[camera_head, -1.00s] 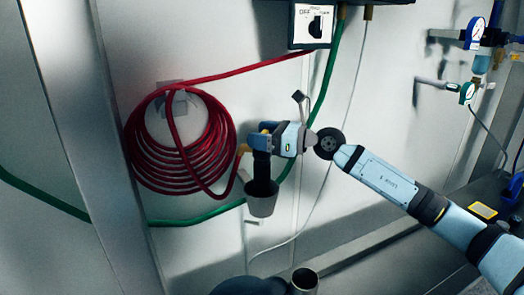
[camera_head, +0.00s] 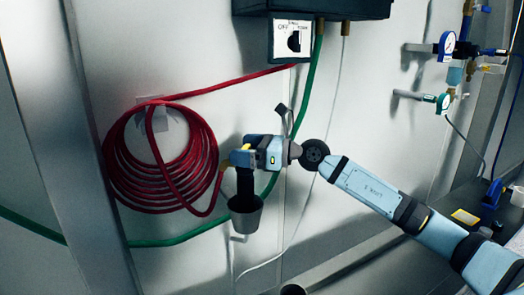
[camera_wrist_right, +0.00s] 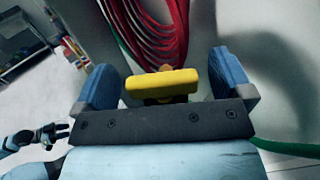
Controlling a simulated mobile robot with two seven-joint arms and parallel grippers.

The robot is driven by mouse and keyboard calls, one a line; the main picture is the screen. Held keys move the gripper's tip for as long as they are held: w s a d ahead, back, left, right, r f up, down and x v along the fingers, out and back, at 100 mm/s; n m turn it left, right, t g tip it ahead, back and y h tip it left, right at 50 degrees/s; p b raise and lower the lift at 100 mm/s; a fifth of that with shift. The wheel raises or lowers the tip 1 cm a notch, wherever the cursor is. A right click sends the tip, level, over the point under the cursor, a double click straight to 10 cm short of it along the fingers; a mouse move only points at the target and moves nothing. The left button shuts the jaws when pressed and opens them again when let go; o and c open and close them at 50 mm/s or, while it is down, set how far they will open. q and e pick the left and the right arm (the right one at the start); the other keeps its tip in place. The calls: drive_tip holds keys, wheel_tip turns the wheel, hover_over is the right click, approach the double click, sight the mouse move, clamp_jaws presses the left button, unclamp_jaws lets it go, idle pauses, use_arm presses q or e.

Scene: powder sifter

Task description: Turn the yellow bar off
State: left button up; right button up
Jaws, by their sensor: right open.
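The yellow bar (camera_wrist_right: 162,83) lies crosswise between the two blue fingers of my right gripper (camera_wrist_right: 165,78) in the right wrist view. Gaps show between the bar's ends and the fingers, so the gripper is open around it. In the head view my right gripper (camera_head: 240,158) is at the wall, right of the red hose coil, and hides most of the bar. A grey cup-shaped part (camera_head: 246,215) hangs below it. Another arm's hand (camera_wrist_right: 55,137), likely my left, shows small at the left of the wrist view; its opening is unclear.
The red hose coil (camera_head: 160,155) hangs on the wall close by. A green hose (camera_head: 302,100) runs behind the gripper. A dark box with an OFF-marked switch (camera_head: 292,40) is above. Gauges (camera_head: 447,43) and pipes are at the upper right, above a dark bench.

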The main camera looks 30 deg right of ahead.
drive_tip(key=b+v, duration=0.3)
drive_tip(key=v, duration=1)
drive_tip(key=shift+s+d, duration=0.15)
drive_tip(key=shift+s, duration=0.1)
